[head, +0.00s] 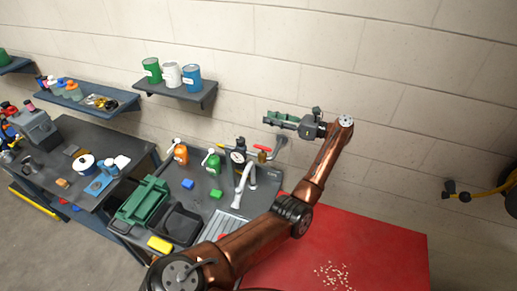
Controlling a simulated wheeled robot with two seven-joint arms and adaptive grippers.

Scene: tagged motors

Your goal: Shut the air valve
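The air valve, with a red lever handle (262,148) on a brass body (262,156), is on the grey pipe near the wall, right of a round gauge (238,156). My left gripper (272,119) is in front of the wall, pointing left, and appears above the valve in the picture. It looks apart from the handle. Its fingers show dark and green, seen from the side, and their gap is unclear. I see nothing clearly held in it. My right gripper is out of view.
My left arm crosses the workbench front. A shelf (178,92) holds cans. A red surface (370,240) lies right, with scattered bits.

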